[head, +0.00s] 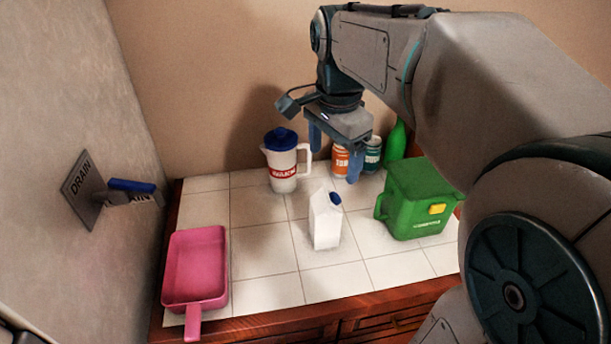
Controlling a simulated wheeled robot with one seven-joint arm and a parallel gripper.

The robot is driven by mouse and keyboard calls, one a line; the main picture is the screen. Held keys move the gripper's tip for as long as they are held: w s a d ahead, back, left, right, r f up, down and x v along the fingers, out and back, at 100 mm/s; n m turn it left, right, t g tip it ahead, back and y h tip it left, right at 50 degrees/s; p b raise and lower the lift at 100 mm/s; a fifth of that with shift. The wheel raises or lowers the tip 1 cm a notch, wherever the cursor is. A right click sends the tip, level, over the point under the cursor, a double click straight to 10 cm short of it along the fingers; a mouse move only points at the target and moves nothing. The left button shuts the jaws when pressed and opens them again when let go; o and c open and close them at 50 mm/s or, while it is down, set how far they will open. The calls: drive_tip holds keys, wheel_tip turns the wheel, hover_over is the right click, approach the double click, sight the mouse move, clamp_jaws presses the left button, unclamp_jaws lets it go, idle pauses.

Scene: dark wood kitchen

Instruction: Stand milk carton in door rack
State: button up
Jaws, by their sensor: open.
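The white milk carton (326,223) with a dark blue cap stands upright on the tiled counter, near the middle of the head view. My gripper (334,158) hangs above and behind the carton with its fingers pointing down. Its two blue fingers are apart with nothing between them, and it does not touch the carton. No door rack can be made out in this view.
A white pitcher (284,163) with a blue lid, cans (341,161) and a green bottle (396,142) stand at the back. A green bin (415,200) is right of the carton. A pink dustpan (196,266) lies at left. A drain lever (131,187) juts from the left wall.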

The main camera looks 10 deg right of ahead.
drive_tip(key=w+m+g+b, duration=0.1)
drive_tip(key=w+m+b, duration=0.1)
drive_tip(key=w+m, duration=0.25)
hover_over(327, 192)
drive_tip(key=shift+m, duration=0.45)
drive_tip(key=f, duration=0.8)
drive_tip(key=shift+w+a, duration=0.1)
drive_tip(key=shift+w, duration=0.15)
drive_tip(key=shift+f, duration=2.8)
clamp_jaws()
drive_tip(key=shift+r, duration=0.1)
drive_tip(key=shift+r, duration=0.15)
